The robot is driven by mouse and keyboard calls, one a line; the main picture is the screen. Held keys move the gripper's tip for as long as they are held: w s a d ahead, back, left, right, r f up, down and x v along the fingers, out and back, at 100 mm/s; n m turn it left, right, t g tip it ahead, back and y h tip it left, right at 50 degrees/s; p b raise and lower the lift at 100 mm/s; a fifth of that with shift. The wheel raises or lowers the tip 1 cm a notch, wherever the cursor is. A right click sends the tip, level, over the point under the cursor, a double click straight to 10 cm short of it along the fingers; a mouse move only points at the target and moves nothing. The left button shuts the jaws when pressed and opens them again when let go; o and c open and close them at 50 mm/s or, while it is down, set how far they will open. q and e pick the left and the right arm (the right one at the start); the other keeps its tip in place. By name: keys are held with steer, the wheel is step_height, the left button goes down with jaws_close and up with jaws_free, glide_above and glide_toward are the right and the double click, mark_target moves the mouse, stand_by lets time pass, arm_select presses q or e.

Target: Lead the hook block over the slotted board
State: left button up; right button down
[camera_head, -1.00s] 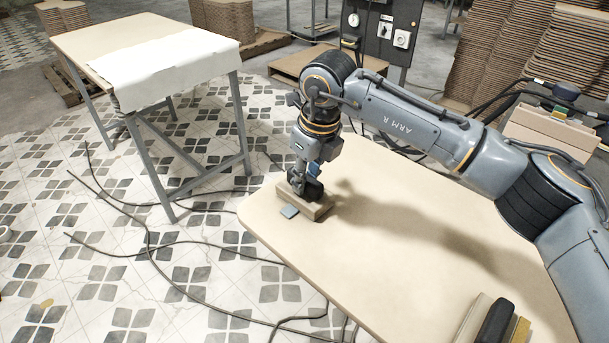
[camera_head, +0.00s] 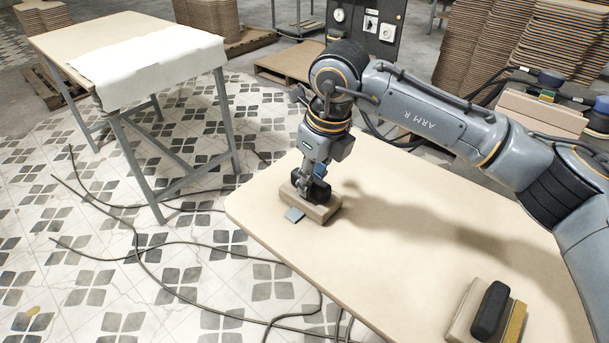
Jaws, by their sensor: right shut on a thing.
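A tan block with a dark upper part (camera_head: 325,210), which I take for the hook block, is near the left corner of a pale board-topped table (camera_head: 400,225). My right gripper (camera_head: 308,185) comes down from above and is shut on the block's dark upper part; the fingertips are partly hidden. The block looks low at the pale surface; I cannot tell whether it touches. I make out no slot in that surface. My left gripper is not in view.
At the table's front right lie a tan block (camera_head: 463,311), a black rounded piece (camera_head: 490,312) and a yellow strip (camera_head: 515,325). The middle of the top is clear. Cables (camera_head: 180,290) cross the tiled floor. Another table (camera_head: 130,30) with a white sheet stands at back left.

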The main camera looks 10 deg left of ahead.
mark_target(327, 187)
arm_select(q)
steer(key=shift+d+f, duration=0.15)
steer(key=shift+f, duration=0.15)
arm_select(e)
steer(key=shift+s+d, duration=0.25)
steer(key=shift+d, duration=0.25)
steer(key=shift+s+d+f+b, duration=0.25)
steer(key=shift+s+d+b, duration=0.2)
steer(key=shift+d+b, duration=0.25)
steer(key=shift+s+d, duration=0.15)
steer(key=shift+s, duration=0.05)
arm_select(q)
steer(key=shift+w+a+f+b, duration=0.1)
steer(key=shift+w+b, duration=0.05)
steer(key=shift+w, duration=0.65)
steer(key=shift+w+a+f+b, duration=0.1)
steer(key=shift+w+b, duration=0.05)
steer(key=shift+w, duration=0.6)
arm_select(e)
steer(key=shift+s+d, duration=0.3)
steer(key=shift+d, duration=0.05)
steer(key=shift+f, duration=0.1)
